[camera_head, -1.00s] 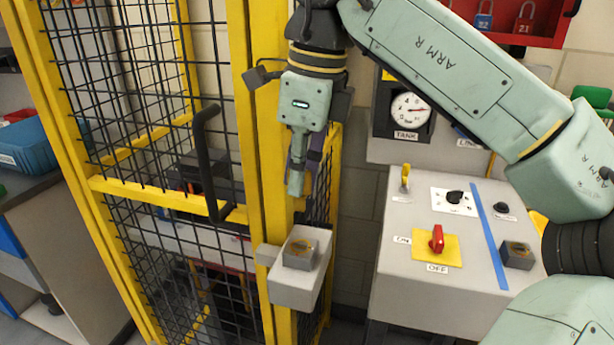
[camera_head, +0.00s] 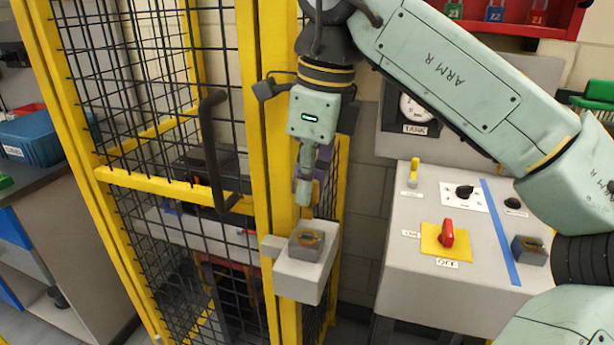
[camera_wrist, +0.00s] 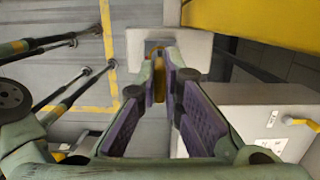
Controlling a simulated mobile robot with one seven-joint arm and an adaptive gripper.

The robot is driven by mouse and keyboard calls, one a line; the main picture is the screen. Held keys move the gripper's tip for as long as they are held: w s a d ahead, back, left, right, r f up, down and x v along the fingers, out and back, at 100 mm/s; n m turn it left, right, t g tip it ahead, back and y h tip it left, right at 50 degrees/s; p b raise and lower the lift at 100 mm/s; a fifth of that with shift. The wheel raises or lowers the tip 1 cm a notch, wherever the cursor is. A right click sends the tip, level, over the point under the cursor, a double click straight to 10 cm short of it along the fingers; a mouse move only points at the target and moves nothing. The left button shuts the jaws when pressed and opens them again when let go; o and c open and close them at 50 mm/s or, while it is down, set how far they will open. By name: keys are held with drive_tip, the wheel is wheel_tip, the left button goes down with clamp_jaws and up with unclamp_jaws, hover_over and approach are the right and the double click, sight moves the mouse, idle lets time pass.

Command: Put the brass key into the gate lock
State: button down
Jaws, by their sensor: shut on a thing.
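My gripper (camera_head: 306,203) points down just above the gate lock, its purple pads close together. In the wrist view, my gripper (camera_wrist: 163,75) is shut on the brass key (camera_wrist: 159,83), a narrow yellow strip between the pads. Most of the key is hidden by the fingers. The gate lock (camera_head: 306,251) is a dark grey block with a brass-coloured slot area on top, fixed on a pale box by the yellow gate post. In the wrist view the lock (camera_wrist: 153,46) lies straight beyond the fingertips. I cannot tell whether the key touches it.
The yellow gate post (camera_head: 285,150) and black mesh stand close at the left, with a black handle (camera_head: 212,150). A control desk (camera_head: 400,260) at the right carries a red switch (camera_head: 447,234), a yellow key-like piece (camera_head: 413,172) and a similar grey block (camera_head: 530,250).

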sight(307, 218)
drive_tip(key=shift+f+b, duration=0.55)
drive_tip(key=shift+f, duration=0.7)
drive_tip(key=shift+f+b, duration=0.8)
drive_tip(key=shift+f, duration=0.95)
idle(1.0)
drive_tip(key=c, duration=1.7)
unclamp_jaws()
drive_tip(key=shift+o, duration=0.2)
drive_tip(key=r, duration=0.5)
drive_tip(key=d+r, duration=0.1)
drive_tip(key=r, duration=0.1)
drive_tip(key=shift+s+r, duration=0.15)
drive_tip(key=shift+r, duration=0.1)
drive_tip(key=shift+s, duration=0.1)
